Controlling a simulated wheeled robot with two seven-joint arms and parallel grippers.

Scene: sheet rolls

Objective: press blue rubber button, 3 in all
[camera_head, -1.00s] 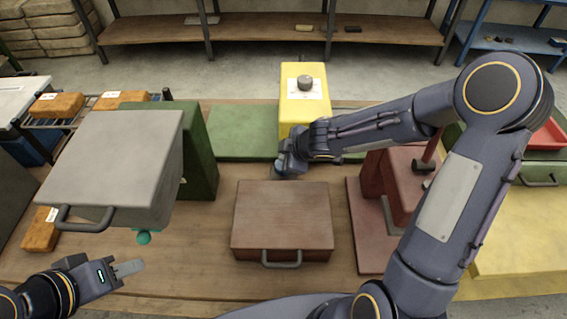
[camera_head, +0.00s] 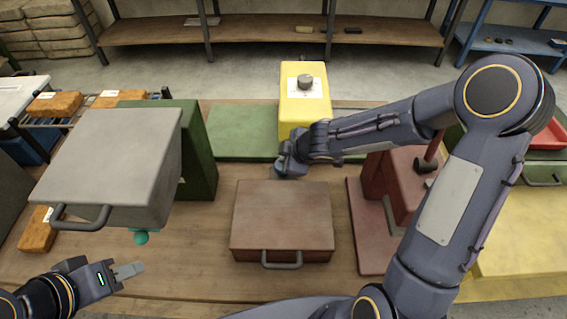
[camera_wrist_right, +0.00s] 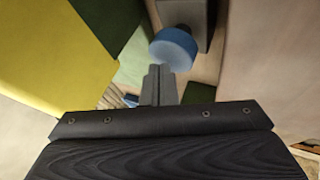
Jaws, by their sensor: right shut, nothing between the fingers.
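The blue rubber button (camera_wrist_right: 173,48) is a round blue disc in the right wrist view, on the end of a grey part. My right gripper (camera_wrist_right: 159,72) is shut and empty, its fingertips close below the button; I cannot tell whether they touch it. In the head view my right gripper (camera_head: 291,163) is in front of the yellow block, and its tips are hard to make out.
A grey box-like head (camera_head: 115,155) with a handle and teal knob (camera_head: 141,237) stands at left. A brown box (camera_head: 283,215) lies mid-table. A yellow block (camera_head: 303,92) with a grey dial stands behind. A red machine (camera_head: 395,190) is partly hidden by my right arm.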

